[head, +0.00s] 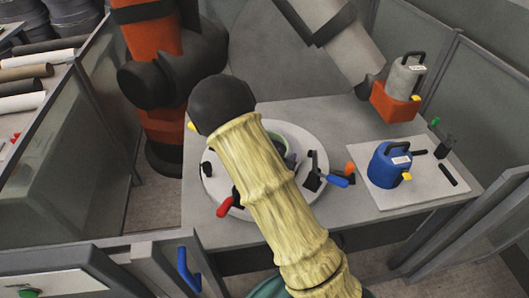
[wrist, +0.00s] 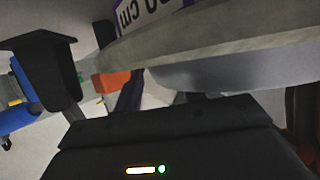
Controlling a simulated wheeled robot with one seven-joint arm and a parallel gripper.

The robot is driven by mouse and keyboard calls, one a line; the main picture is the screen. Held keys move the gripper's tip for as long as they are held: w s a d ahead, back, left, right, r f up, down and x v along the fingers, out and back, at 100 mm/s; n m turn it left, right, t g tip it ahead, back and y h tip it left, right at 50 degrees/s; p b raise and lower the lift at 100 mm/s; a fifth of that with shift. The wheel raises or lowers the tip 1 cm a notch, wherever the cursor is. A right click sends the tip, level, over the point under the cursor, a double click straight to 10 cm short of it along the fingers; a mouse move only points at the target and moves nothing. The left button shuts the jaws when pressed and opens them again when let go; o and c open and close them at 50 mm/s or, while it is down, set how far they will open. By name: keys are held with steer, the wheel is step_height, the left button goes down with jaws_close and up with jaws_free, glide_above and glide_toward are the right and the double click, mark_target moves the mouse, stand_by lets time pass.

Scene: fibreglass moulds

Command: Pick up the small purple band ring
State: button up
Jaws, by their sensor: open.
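I cannot make out a small purple band ring in either view. My gripper (wrist: 165,72) shows in the wrist view, with a dark finger at the left and its black body along the bottom edge. It is open, and I see nothing held in it. In the head view a pale yellow sleeved arm crosses the middle and ends in a black rounded part. It hides part of the round white disc (head: 309,146) on the table, so the ring may be behind it.
A blue canister (head: 383,168) stands on a white board (head: 433,190) at the right. A grey canister with an orange base (head: 396,103) stands behind. Tools with red (head: 225,207) and blue (head: 337,181) handles lie around the disc. A label marked "cm" (wrist: 145,13) is close in the wrist view.

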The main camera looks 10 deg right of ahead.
jaws_close()
steer(key=shift+a, duration=0.1)
stand_by(0.4)
steer(key=shift+r, duration=0.1)
step_height(320, 180, up, 10)
stand_by(0.5)
stand_by(0.4)
